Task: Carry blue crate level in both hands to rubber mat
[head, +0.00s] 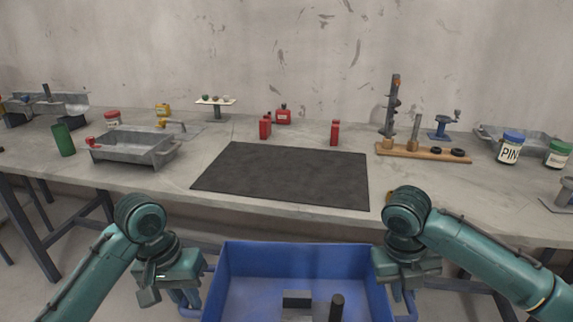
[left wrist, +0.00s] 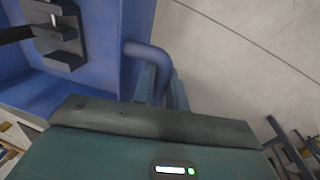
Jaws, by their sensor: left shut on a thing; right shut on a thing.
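The blue crate (head: 300,258) is at the bottom middle of the head view, in front of the workbench, its near end cut off by the frame. It holds a grey block (head: 297,299) and a dark upright cylinder (head: 336,307). My left gripper (head: 185,297) is shut on the crate's left handle; the left wrist view shows this blue handle (left wrist: 150,52) between the fingers. My right gripper (head: 405,290) is shut on the right handle, its fingertips partly hidden. The crate looks about level. The black rubber mat (head: 285,176) lies flat and empty on the bench beyond the crate.
A grey metal tray (head: 133,148) and a green cylinder (head: 64,140) stand left of the mat. Red bottles (head: 265,128) stand behind it. A wooden board with posts (head: 422,151) and a PIN jar (head: 510,148) are to the right. The bench's front edge lies between crate and mat.

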